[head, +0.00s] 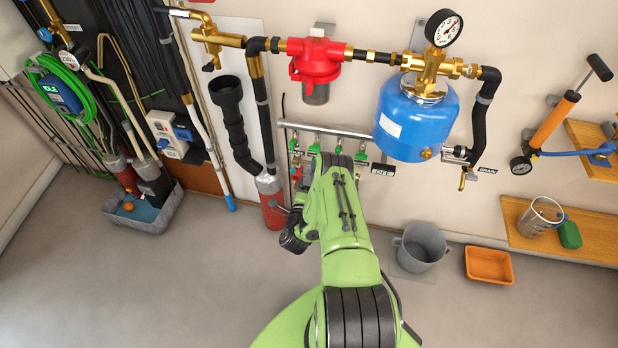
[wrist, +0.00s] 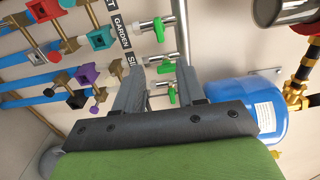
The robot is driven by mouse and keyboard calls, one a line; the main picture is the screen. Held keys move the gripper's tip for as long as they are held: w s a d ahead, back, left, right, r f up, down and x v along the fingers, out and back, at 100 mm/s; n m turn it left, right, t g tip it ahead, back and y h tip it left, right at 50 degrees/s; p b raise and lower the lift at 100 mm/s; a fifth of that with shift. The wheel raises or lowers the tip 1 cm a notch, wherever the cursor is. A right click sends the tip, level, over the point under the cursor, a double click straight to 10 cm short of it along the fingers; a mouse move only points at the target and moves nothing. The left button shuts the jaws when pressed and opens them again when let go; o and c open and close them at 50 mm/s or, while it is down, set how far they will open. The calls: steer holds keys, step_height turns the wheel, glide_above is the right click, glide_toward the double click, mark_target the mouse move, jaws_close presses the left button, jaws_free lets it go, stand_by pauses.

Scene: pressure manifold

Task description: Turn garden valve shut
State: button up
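The garden label (wrist: 122,30) is readable in the wrist view, beside a row of brass valves. A green lever (wrist: 160,27) lies to its right, and a teal handle (wrist: 99,38) lies to its left. I cannot tell which handle belongs to the garden line. My gripper (wrist: 160,82) has its two grey fingers apart. Between them show a green lever (wrist: 171,95) and a metal stub, with no clear contact. The garden label and green lever are above the fingers in the picture. In the head view, my arm hides the gripper and part of the valve row.
A blue tank (head: 416,118) hangs right of the valves, and also shows in the wrist view (wrist: 268,110). A red regulator (head: 314,62) is above. Purple (wrist: 88,73) and red (wrist: 35,57) handles crowd the left. A grey bucket (head: 421,246) stands below.

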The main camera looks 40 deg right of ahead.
steer(key=shift+p+v, duration=1.2)
steer(key=shift+p, duration=2.35)
